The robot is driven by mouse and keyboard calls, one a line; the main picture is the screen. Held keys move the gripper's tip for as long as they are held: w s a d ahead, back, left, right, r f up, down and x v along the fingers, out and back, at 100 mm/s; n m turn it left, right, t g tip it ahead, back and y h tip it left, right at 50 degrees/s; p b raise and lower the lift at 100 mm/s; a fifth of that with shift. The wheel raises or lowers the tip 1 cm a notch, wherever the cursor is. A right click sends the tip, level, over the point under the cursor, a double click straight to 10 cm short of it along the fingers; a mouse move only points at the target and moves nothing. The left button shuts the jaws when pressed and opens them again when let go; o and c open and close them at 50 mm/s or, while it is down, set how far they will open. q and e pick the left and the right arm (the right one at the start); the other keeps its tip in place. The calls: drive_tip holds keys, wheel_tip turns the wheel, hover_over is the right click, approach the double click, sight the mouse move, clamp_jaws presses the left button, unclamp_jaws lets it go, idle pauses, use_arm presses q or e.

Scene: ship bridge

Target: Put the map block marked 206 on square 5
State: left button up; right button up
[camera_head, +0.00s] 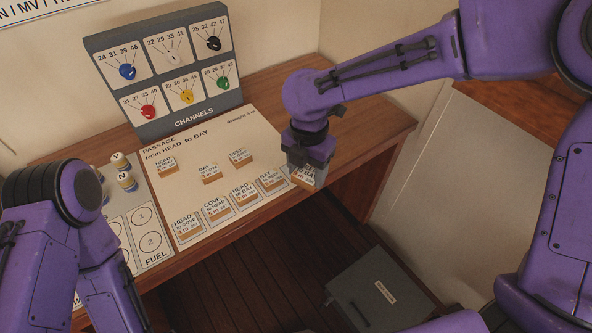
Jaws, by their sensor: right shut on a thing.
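My right gripper (306,166) points down at the right end of the front row of map blocks. It is shut on a small map block (304,178) with a white top and wooden side, at the right edge of the passage board (200,190). The held block's number is too small and covered to read. Other blocks in the front row are HEAD to COVE (186,226), COVE to HEAD (216,209), HEAD to BAY (244,195) and one starting BAY (271,180). Three more blocks (210,174) lie farther back on the board. No square numbers are legible. My left gripper is out of view.
A grey CHANNELS panel (188,124) with coloured knobs stands behind the board. A FUEL card (138,227) and pegs marked Y and N (125,180) are at the left. The wooden desk (355,120) is bare at right. A grey box (383,292) is below.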

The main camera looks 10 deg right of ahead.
drive_tip(key=n, duration=0.2)
drive_tip(key=a+n, duration=0.1)
drive_tip(key=n, duration=0.1)
drive_tip(key=w+a+n, duration=0.1)
drive_tip(key=n, duration=0.2)
drive_tip(key=shift+r, duration=0.1)
drive_tip(key=w+f+n+p, duration=0.1)
drive_tip(key=w+f+n, duration=0.1)
drive_tip(key=w+f, duration=0.1)
drive_tip(key=w+d+f+n+p, duration=0.1)
drive_tip(key=w+f+n+p, duration=0.1)
drive_tip(key=w, duration=0.3)
drive_tip(key=w+d+f+n+p, duration=0.1)
drive_tip(key=w+f+n+p, duration=0.1)
drive_tip(key=w+f, duration=0.2)
drive_tip(key=shift+d, duration=0.2)
wheel_tip(320, 180, down, 2)
drive_tip(key=shift+s+f, duration=0.15)
drive_tip(key=shift+f, duration=0.35)
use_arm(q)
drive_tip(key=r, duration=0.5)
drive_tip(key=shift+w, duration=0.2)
use_arm(e)
drive_tip(key=o, duration=1)
